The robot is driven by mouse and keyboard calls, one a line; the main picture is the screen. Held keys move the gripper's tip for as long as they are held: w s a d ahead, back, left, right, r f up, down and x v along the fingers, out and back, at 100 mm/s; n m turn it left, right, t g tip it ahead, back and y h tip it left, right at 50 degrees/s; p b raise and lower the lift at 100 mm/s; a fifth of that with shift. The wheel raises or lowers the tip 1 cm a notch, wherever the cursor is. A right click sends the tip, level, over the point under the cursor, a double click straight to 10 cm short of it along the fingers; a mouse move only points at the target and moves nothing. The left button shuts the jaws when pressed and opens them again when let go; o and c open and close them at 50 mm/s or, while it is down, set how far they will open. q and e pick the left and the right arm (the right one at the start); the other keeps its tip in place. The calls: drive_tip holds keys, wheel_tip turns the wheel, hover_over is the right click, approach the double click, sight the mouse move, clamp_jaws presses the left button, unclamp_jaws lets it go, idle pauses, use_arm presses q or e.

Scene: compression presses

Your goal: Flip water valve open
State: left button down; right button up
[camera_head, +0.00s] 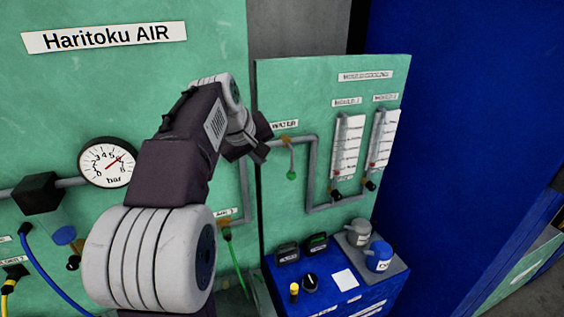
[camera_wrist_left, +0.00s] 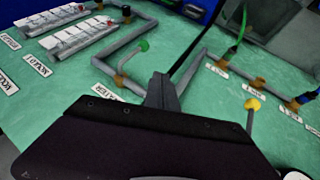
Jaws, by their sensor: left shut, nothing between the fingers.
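The water valve is a brass-coloured body with a thin lever ending in a green knob (camera_head: 292,175). It sits on a grey pipe just under the WATER label (camera_head: 284,125) on the right green panel. The lever hangs down, across the horizontal pipe. My left gripper (camera_head: 263,154) is shut and empty, just left of the valve, with a gap between its fingers and the lever. In the left wrist view, the green knob (camera_wrist_left: 143,46) stands beyond and left of the shut fingertips (camera_wrist_left: 161,80). My right gripper is in neither view.
A pressure gauge (camera_head: 107,163) is on the left panel. Two flow meters (camera_head: 347,147) are right of the valve. A blue control cabinet (camera_head: 349,301) with knobs and pots stands below. The wrist view shows another lever with a yellow knob (camera_wrist_left: 253,104) at right.

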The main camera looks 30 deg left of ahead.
use_arm(q)
drive_tip(key=w+d+f+p, duration=0.1)
drive_tip(key=w+f+p, duration=0.3)
drive_tip(key=w+f, duration=0.4)
drive_tip(key=w, duration=0.2)
drive_tip(key=shift+w+d+f+p, duration=0.15)
drive_tip(key=shift+w+d+p, duration=0.15)
drive_tip(key=shift+w+d, duration=0.05)
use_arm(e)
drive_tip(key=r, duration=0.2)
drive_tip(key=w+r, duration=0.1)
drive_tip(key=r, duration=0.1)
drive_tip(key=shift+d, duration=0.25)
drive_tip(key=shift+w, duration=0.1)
